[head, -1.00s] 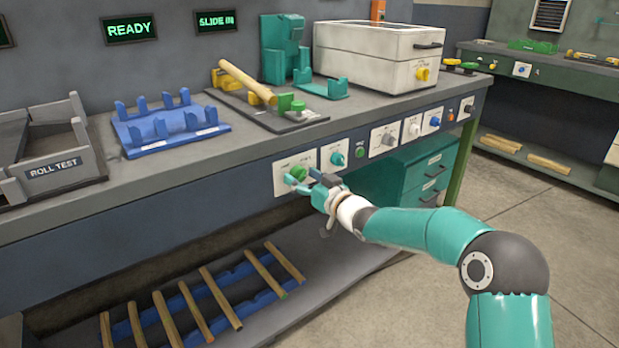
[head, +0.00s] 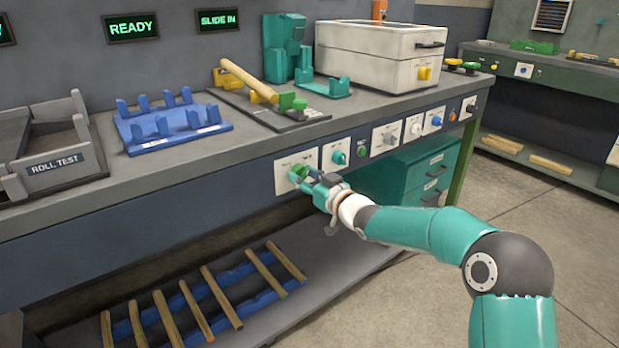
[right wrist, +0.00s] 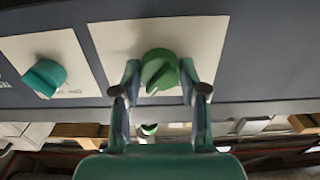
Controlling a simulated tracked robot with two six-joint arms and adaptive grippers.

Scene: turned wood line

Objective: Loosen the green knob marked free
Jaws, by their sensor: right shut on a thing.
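The green knob (head: 299,172) sits on a white plate at the left end of the bench's front panel. It also shows in the right wrist view (right wrist: 159,70), between my fingers, with its ridge tilted. The marking on its plate is too small or hidden to read. My right gripper (head: 302,176) is at the knob, with one finger on each side, and is shut on it; it also shows in the right wrist view (right wrist: 160,88). My left gripper is not in the frames.
A teal knob (head: 338,157) is on the neighbouring plate, close to the right gripper. More knobs and buttons continue along the panel to the right. A blue rack (head: 140,135) and a grey roll test tray (head: 60,185) stand on the bench. Wooden rods (head: 222,298) lie on the lower shelf.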

